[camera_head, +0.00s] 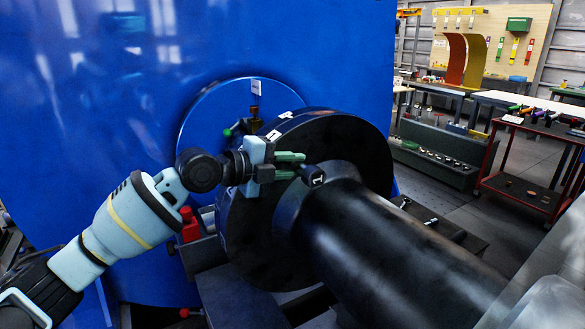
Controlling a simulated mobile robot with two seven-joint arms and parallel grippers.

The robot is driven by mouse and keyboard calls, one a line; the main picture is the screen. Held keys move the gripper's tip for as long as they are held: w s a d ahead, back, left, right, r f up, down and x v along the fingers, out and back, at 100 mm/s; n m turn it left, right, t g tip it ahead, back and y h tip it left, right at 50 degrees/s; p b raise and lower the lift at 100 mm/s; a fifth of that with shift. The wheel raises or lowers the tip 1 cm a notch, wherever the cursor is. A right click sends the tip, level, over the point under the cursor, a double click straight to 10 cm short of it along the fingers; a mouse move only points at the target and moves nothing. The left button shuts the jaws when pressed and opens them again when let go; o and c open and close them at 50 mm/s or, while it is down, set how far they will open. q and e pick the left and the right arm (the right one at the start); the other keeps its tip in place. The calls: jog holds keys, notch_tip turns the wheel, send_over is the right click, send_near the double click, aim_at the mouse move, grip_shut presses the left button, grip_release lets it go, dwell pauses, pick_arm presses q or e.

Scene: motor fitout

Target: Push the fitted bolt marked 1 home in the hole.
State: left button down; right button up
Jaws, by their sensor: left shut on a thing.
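The gripper's green fingers are shut on the bolt, in front of the black flange (345,136) of the shaft. The hole and the bolt's shank are hidden, so I cannot tell how deep the bolt sits. White labels (274,135) mark the flange rim. My right gripper is not in view.
The thick black shaft (400,250) runs to the lower right. A large blue housing (240,40) fills the back left. A red cart (520,192) with tools and a pegboard (535,25) stand at the right. Open floor lies between the shaft and cart.

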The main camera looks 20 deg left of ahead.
pick_arm(q)
jog(key=shift+w+a+r, duration=0.2)
jog(key=shift+a, duration=0.1)
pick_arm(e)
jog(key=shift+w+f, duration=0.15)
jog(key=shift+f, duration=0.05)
pick_arm(q)
jog(key=shift+w+a+b, duration=0.4)
jog(key=shift+b, duration=0.15)
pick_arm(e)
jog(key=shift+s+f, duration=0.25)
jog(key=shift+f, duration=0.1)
pick_arm(q)
jog(key=c, duration=1.2)
grip_release()
jog(key=shift+o, duration=0.3)
jog(key=shift+f, duration=0.2)
jog(key=shift+s+a, duration=0.3)
jog(key=shift+a, duration=0.05)
jog(key=b+v, duration=0.1)
jog(key=v, duration=0.6)
jog(key=shift+d+r, duration=0.2)
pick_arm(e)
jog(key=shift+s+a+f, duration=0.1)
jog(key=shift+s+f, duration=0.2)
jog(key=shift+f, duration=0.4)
pick_arm(q)
jog(key=shift+s, duration=0.1)
jog(key=shift+c, duration=0.2)
